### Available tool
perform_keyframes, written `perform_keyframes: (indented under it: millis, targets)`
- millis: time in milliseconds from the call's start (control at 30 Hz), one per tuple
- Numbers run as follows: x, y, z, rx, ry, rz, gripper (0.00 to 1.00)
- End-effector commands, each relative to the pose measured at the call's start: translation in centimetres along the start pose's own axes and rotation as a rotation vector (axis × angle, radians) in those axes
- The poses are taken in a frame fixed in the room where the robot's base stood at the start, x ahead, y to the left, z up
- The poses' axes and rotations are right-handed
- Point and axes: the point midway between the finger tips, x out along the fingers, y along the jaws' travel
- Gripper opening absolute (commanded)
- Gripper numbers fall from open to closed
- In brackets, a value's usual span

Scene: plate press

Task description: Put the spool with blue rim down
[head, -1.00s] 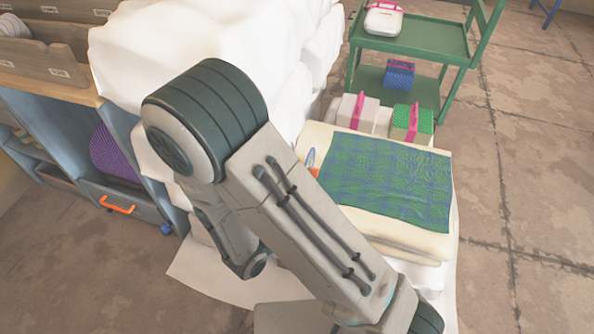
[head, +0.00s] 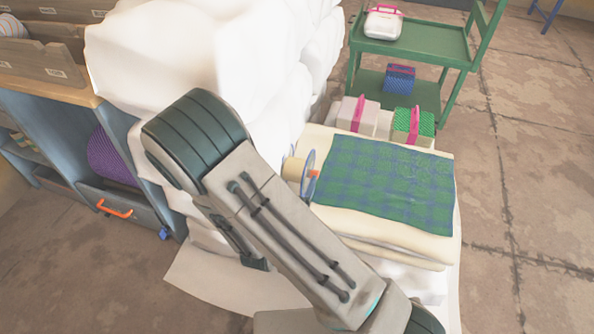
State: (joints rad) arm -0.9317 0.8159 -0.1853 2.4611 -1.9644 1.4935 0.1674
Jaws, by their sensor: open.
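The spool with blue rim (head: 308,171) is partly visible beyond my arm, at the left edge of a stack of folded cream cloth (head: 385,240). Its axis looks roughly level, with a cream body on the left, a pale blue-edged disc and a small orange part on the right. My arm hides its lower left part, so I cannot tell exactly what it rests on. My gripper is not in view; only my arm links cross the picture's middle.
A green-blue plaid cloth (head: 388,184) lies on the cream stack, right of the spool. A big white bundle (head: 190,45) stands left. Boxes with pink straps (head: 362,112) and a green cart (head: 440,45) are behind. Blue shelving (head: 60,130) is at left. Floor at right is clear.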

Motion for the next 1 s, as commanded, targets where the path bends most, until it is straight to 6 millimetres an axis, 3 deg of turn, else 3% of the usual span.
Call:
perform_keyframes:
  millis: [300, 567, 600, 800, 867, 1000]
  targets:
    - [4.3, 0.5, 0.0, 0.001, -0.001, -0.002, 0.87]
    - [4.7, 0.5, 0.1, 0.0, 0.0, 0.0, 0.87]
    - [4.7, 0.5, 0.1, 0.001, 0.0, 0.0, 0.84]
    - [4.7, 0.5, 0.1, 0.001, 0.0, 0.0, 0.29]
    - [4.7, 0.5, 0.2, 0.001, -0.002, -0.001, 0.19]
    - [4.7, 0.5, 0.2, 0.001, -0.002, -0.001, 0.19]
